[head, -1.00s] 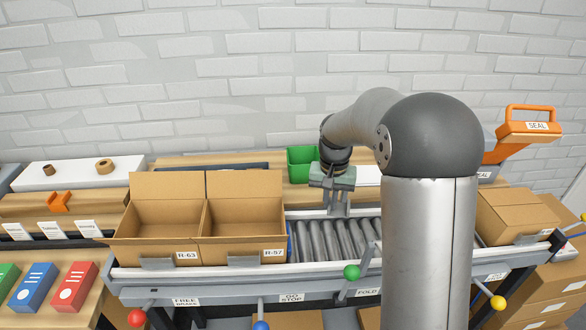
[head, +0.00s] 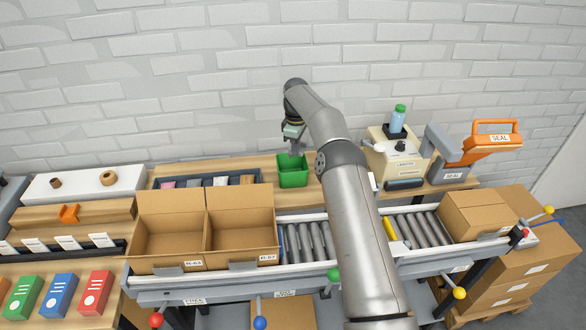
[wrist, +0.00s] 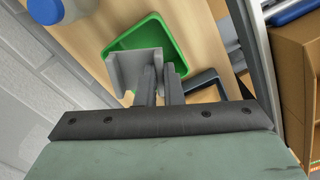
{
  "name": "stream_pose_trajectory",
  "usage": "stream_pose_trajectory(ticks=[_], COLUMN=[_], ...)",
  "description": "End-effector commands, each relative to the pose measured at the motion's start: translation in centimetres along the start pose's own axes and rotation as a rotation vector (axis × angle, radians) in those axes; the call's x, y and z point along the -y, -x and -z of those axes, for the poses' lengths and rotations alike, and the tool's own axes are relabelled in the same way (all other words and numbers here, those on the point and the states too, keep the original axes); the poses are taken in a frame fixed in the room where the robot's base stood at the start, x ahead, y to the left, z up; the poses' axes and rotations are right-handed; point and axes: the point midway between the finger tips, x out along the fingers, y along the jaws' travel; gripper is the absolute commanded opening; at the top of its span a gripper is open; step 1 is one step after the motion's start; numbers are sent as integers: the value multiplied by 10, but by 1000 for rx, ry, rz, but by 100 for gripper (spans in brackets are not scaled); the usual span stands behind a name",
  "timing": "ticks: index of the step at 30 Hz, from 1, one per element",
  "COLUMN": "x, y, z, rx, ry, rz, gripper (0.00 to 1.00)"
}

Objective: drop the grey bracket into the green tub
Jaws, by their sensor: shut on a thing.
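The grey bracket (wrist: 133,68) is held at the fingertips of my gripper (wrist: 158,84) in the wrist view. It is a pale grey angled piece. The green tub (head: 293,178) stands on the wooden bench behind the conveyor in the head view. My gripper (head: 295,150) is above the tub there, pointing down. In the wrist view the bracket lies in front of the green tub (wrist: 178,33), covering part of its opening. The bracket is too small to make out in the head view.
A dark tray of small parts (head: 208,181) lies left of the tub. Two open cardboard boxes (head: 170,262) stand in front on the conveyor (head: 310,242). A beige machine with a bottle (head: 398,160) and an orange sealer (head: 492,140) stand to the right.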

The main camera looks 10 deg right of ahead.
Motion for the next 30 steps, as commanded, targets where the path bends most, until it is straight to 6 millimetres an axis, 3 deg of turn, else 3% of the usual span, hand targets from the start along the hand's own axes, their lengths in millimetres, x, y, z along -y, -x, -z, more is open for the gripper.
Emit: stream_pose_trajectory(ticks=[12,24,27,30], x=[0,0,0,0], y=[-46,-53,-53,-53], z=[0,0,0,0], rx=[0,-1,-1,-1], ry=[-3,-3,-3,-3], rz=[2,0,0,0], gripper=[0,0,29,33])
